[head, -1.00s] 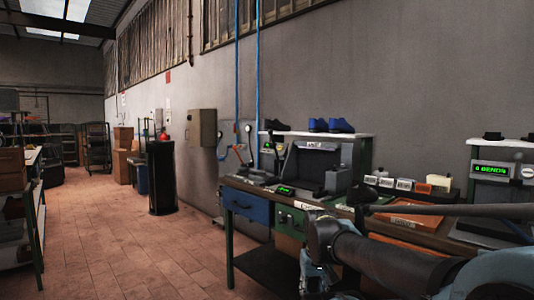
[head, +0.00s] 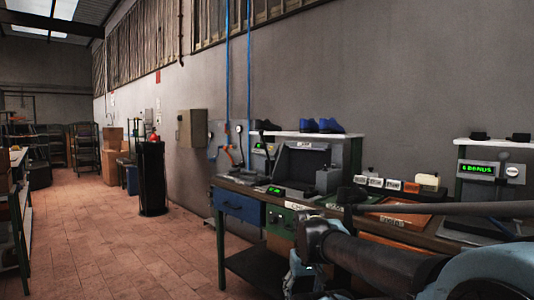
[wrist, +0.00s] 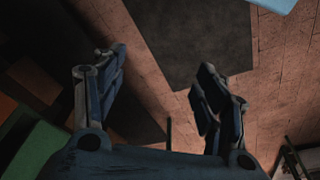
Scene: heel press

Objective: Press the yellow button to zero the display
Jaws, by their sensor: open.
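No yellow button can be made out in either view. A small green-lit display (head: 275,191) sits on the front of the workbench (head: 240,187), beside a grey machine (head: 302,170). Another green-lit display (head: 478,169) is on a panel at the right; its text is too small to read surely. My gripper (wrist: 162,88) is open and empty in the wrist view, fingers wide apart above the tiled floor and a dark surface. In the head view it is low in front of the bench, partly hidden by my arm.
A blue drawer (head: 238,206) and a green drawer (head: 281,221) are under the bench top. Several small labelled boxes (head: 375,182) and an orange tray (head: 400,207) lie on it. The floor (head: 110,240) at left is clear.

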